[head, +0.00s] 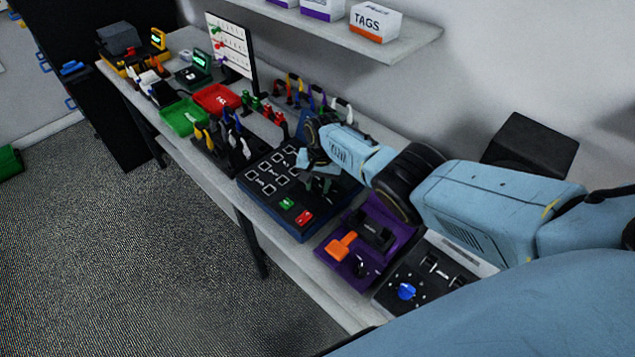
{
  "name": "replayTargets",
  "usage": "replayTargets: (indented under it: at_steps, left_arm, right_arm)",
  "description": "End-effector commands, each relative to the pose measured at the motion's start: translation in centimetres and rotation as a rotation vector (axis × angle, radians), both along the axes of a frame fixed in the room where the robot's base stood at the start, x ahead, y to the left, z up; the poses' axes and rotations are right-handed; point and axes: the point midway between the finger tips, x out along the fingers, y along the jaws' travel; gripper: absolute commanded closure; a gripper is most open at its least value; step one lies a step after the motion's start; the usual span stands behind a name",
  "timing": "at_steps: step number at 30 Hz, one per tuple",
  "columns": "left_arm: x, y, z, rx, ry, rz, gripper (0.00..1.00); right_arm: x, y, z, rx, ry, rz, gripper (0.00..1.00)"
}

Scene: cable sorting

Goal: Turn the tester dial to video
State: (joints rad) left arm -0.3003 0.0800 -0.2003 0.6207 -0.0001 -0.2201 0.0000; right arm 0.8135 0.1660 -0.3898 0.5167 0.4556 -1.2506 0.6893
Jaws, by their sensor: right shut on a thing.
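A blue dial knob (405,291) sits on a black panel (388,303) at the lower right, with small light marks around it. I take this to be the tester dial; its labels are too small to read. My right gripper (308,172) is away from the knob, up and to the left, over the far right part of a dark blue board (272,211) with white square outlines. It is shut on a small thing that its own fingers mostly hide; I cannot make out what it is. My left gripper is not in view.
A purple tray (331,250) with an orange piece (341,246) lies between board and black panel. Green (184,117) and red (218,98) trays, and several cable plugs on stands, crowd the bench farther left. A shelf (400,54) with boxes hangs above.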

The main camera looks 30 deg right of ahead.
Motion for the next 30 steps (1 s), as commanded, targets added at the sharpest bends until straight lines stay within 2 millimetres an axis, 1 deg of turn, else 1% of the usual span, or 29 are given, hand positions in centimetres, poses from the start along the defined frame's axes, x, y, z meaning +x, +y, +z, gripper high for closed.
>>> replayTargets:
  at_steps: [8, 9, 13, 14, 23, 26, 30]
  left_arm:
    - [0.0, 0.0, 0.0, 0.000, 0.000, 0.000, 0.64]
    - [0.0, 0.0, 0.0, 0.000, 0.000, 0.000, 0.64]
    - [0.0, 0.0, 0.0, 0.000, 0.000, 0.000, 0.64]
    - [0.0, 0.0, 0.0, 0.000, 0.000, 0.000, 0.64]
    - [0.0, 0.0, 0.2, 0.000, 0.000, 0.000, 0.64]
    - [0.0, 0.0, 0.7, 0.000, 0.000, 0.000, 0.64]
    - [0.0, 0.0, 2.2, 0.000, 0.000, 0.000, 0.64]
  right_arm:
    - [0.1, -0.2, 0.1, -0.001, -0.001, -0.006, 0.89]
    - [0.1, -0.2, 0.1, -0.001, -0.001, -0.006, 0.65]
    - [0.1, -0.2, 0.1, -0.001, -0.001, -0.004, 0.48]
    - [0.1, -0.2, 0.1, 0.000, -0.001, -0.004, 0.47]
    - [0.0, -0.1, 0.2, 0.000, 0.000, -0.001, 0.47]
    - [0.0, -0.1, 1.1, 0.000, 0.000, -0.002, 0.47]
    - [-0.1, -0.3, 3.5, -0.001, -0.003, 0.000, 0.47]
